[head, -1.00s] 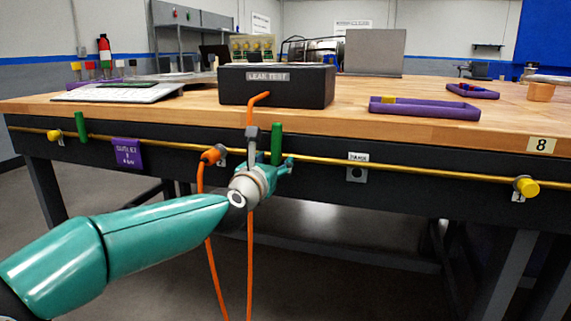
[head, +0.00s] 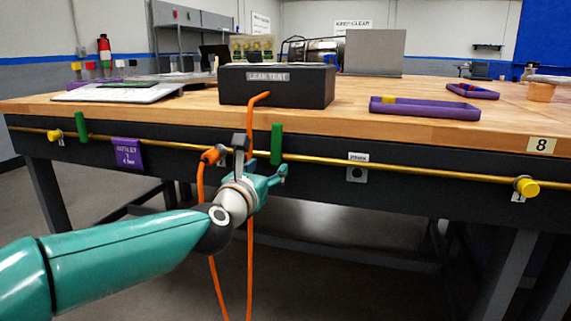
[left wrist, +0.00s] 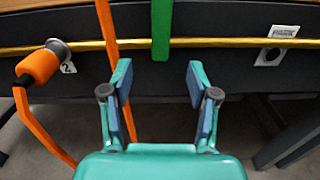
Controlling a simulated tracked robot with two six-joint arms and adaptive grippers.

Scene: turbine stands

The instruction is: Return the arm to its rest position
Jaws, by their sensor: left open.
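My left arm (head: 120,252) comes in from the left in the head view. Its gripper (head: 262,178) is in front of the workbench's front edge, near an orange hose. In the left wrist view the gripper (left wrist: 160,85) is open, its two fingers apart with nothing between them. The orange hose (left wrist: 107,30) passes behind the left finger, and a green post (left wrist: 161,30) stands beyond the gap. My right gripper is in neither view.
A brass rail (head: 400,174) runs along the bench front. An orange connector (head: 212,155) sits at the rail, left of the gripper. A black leak test box (head: 290,90) and a purple tray (head: 425,112) stand on the bench (head: 350,121). Floor space below the arm looks clear.

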